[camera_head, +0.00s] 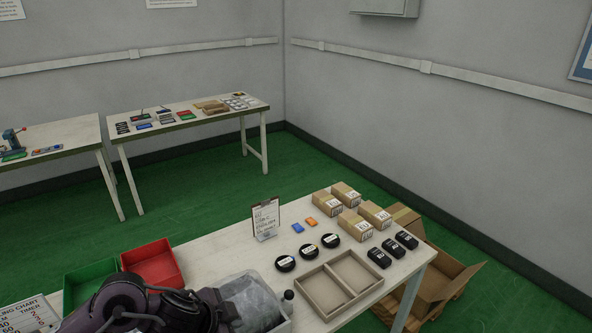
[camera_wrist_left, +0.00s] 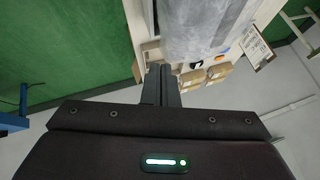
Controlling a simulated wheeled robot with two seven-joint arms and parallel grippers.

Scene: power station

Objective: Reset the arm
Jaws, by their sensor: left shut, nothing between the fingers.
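My left arm comes in from the lower left of the head view, and its dark gripper (camera_head: 228,314) is low over the near part of the table, beside a grey wrapped bundle (camera_head: 252,297). In the left wrist view the two fingers of my left gripper (camera_wrist_left: 161,70) are together with nothing between them. The bundle (camera_wrist_left: 190,30) is beyond the fingertips there. My right gripper is in neither view.
The white table (camera_head: 212,250) bears a red bin (camera_head: 152,262), a green bin (camera_head: 88,280), a sign (camera_head: 265,218), cartons (camera_head: 351,223), round black items (camera_head: 308,250) and a divided tray (camera_head: 340,284). An open cardboard box (camera_head: 440,285) stands on the floor at right.

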